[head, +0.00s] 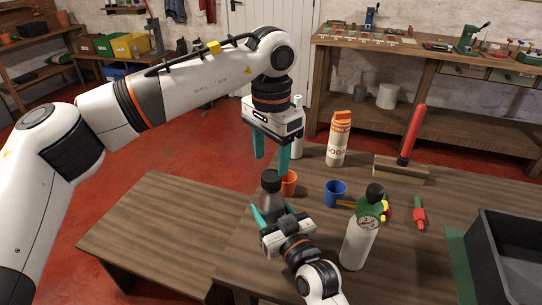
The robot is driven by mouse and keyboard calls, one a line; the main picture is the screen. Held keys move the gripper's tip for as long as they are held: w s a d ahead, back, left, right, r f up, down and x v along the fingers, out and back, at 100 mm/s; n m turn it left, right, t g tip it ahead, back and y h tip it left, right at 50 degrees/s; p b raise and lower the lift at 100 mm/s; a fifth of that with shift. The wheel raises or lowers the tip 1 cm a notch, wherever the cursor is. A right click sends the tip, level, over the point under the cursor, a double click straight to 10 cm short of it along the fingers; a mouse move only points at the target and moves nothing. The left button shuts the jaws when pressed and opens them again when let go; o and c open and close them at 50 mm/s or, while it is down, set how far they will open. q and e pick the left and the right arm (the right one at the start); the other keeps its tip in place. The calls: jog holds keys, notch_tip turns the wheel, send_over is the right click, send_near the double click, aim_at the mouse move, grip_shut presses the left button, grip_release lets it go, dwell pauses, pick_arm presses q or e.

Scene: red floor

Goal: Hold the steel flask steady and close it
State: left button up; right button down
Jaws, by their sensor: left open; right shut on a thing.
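The steel flask (271,203) stands upright near the left edge of the workbench, with a dark cap (271,180) on its top. Whether the cap is seated tight cannot be told. My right gripper (274,214) is shut on the flask's lower body from the near side and hides its base. My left gripper (270,162) points down above the cap. Its teal fingers are apart and empty, with the tips a little higher than the cap.
Close by are an orange cup (289,184), a blue cup (335,193) and a white bottle with a gauge (359,242). Farther back stand an orange-topped canister (338,142) and a red-handled brush (411,137). A black bin (508,262) is at right.

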pick_arm(q)
jog(key=n, duration=0.5)
jog(key=shift+r+n, duration=0.2)
jog(key=shift+n, duration=0.1)
jog(key=n, duration=0.4)
jog(key=shift+r, duration=0.15)
jog(key=n, duration=0.6)
jog(key=shift+r+n, duration=0.25)
jog(key=shift+n, duration=0.15)
jog(key=n, duration=0.4)
jog(key=shift+r, duration=0.15)
jog(key=n, duration=0.6)
jog(key=shift+r+n, duration=0.2)
jog(key=shift+n, duration=0.2)
jog(key=n, duration=0.4)
jog(key=shift+r, duration=0.2)
jog(key=n, duration=0.6)
jog(key=shift+r, duration=0.25)
jog(key=n, duration=0.5)
jog(key=shift+r, duration=0.15)
